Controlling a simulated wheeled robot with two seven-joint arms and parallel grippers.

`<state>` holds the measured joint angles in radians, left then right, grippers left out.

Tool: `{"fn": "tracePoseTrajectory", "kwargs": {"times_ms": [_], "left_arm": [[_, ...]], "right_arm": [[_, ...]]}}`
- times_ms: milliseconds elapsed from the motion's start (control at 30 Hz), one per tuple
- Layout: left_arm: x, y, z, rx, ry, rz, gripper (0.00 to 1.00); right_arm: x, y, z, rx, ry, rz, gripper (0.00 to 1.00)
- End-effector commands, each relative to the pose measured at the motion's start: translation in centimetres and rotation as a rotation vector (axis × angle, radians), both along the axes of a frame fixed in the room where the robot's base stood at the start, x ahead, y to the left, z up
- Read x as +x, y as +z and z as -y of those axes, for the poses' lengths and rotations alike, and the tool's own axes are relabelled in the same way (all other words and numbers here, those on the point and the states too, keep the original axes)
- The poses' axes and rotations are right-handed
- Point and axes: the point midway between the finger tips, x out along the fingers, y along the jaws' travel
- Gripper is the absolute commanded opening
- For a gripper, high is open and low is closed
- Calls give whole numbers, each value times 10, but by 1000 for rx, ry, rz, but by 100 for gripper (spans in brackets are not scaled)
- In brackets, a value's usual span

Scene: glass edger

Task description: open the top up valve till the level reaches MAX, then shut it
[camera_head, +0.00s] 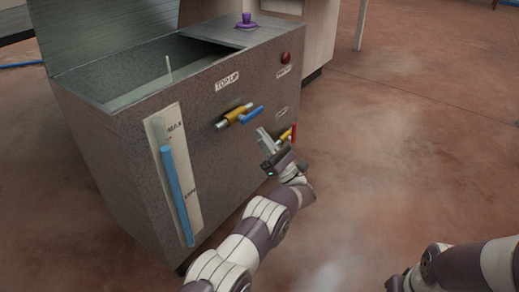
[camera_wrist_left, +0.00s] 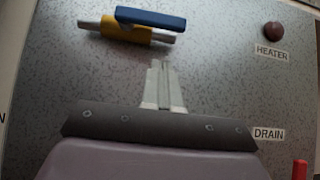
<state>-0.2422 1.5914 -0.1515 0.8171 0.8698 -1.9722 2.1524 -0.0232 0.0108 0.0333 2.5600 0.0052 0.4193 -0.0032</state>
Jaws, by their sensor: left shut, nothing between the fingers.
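The top up valve (camera_head: 236,114) is a yellow body on a grey pipe, below the TOP UP label (camera_head: 227,81) on the tank front. Its blue handle (camera_head: 251,115) lies roughly along the pipe; it also shows in the left wrist view (camera_wrist_left: 150,17). The level gauge (camera_head: 178,190) has a blue column whose top stands a little below the MAX mark (camera_head: 175,127). My left gripper (camera_head: 262,136) is shut and empty, just below the valve and apart from it; its fingertips show in the left wrist view (camera_wrist_left: 160,66). My right gripper is out of view.
The grey tank (camera_head: 90,140) is open at the top. A red handle (camera_head: 293,133) sits near the DRAIN label (camera_wrist_left: 268,134). A dark red heater knob (camera_head: 285,57) is at upper right. A purple knob (camera_head: 246,20) stands on top. The floor at right is clear.

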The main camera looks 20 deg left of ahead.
Motion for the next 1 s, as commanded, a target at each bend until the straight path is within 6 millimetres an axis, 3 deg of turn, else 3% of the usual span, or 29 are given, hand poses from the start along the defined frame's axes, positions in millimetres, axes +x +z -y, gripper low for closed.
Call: {"fn": "tracePoseTrajectory", "kwargs": {"times_ms": [100,300,1000], "left_arm": [[1,20,7,0,-3,1,0],[2,38,12,0,-2,-1,0],[3,43,3,-17,0,50,0]], "right_arm": [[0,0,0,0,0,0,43],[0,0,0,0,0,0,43],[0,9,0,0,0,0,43]]}}
